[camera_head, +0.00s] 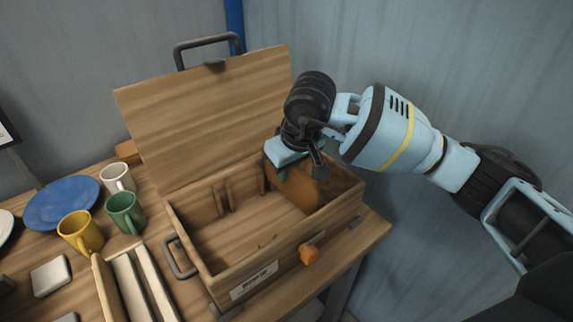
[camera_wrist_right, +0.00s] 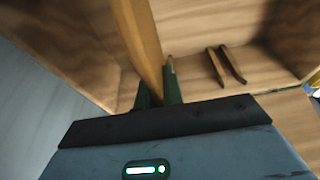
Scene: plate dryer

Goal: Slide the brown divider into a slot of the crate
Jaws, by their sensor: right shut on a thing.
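The wooden crate (camera_head: 228,270) stands on the table with its lid (camera_head: 210,112) open. Pairs of upright strips on its inner back wall form slots (camera_head: 222,199); one pair (camera_wrist_right: 226,65) also shows in the right wrist view. The brown divider (camera_head: 299,190) is upright in the right part of the crate. My right gripper (camera_head: 306,163) is shut on its top edge from above. In the right wrist view the green fingers (camera_wrist_right: 158,92) pinch the divider (camera_wrist_right: 138,38). I cannot tell whether the divider's edges sit in a slot. My left gripper is not in view.
Left of the crate are a blue plate (camera_head: 62,202), white (camera_head: 117,178), green (camera_head: 125,211) and yellow (camera_head: 80,232) mugs, and a pale wooden rack (camera_head: 137,285). An orange knob (camera_head: 308,254) is at the crate's front. A wall rises close behind.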

